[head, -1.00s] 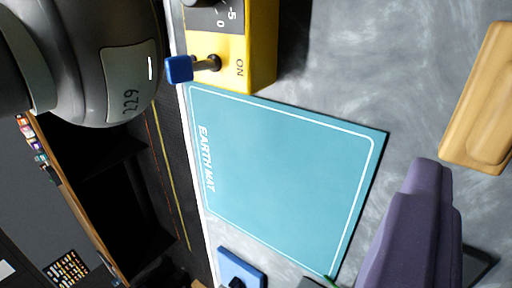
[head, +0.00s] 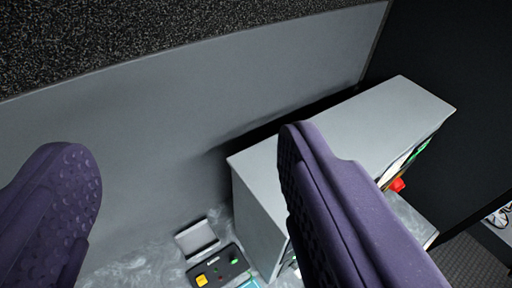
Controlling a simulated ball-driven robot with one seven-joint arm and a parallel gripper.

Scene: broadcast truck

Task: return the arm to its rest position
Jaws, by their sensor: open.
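My gripper (head: 192,158) shows in the head view as two purple fingers, one at the lower left and one right of the middle. The fingers are wide apart with nothing between them. Through the gap I see the grey wall and, lower down, part of the mottled grey worktop. The right finger hides part of a grey cabinet behind it. The rest of my arm is not in view.
The grey cabinet (head: 400,110) stands at the right, with red and green items in its open side. A black device (head: 218,270) with coloured buttons sits on the worktop (head: 130,262). A grey wall panel (head: 180,90) fills the back, below dark speckled material (head: 150,35).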

